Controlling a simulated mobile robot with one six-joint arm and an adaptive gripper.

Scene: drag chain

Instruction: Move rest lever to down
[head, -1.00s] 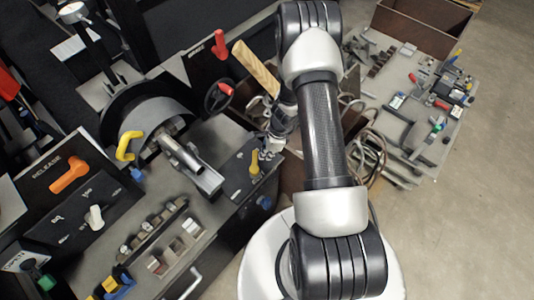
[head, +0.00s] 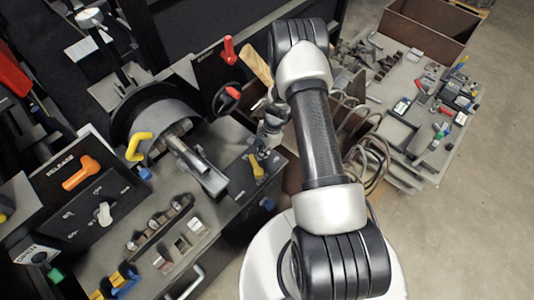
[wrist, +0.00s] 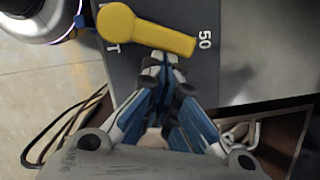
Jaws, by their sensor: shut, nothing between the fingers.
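The rest lever is taken to be the short yellow lever (head: 257,167) on the dark bench's right end panel, in the head view. In the wrist view this yellow lever (wrist: 150,32) has a round hub at left and an arm reaching right and slightly down. It partly hides a printed word ending in T; "50" is printed beside its tip. My gripper (wrist: 160,62) is shut and empty, its fingertips just below the lever's arm; whether they touch it I cannot tell. In the head view my gripper (head: 262,150) is close above the lever, small and partly blended with it.
A red-handled handwheel (head: 227,99) and a metal tool block (head: 200,168) stand on the bench close by. An orange release lever (head: 82,172) and another yellow lever (head: 138,146) are farther left. A cluttered tool table (head: 420,100) is at right.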

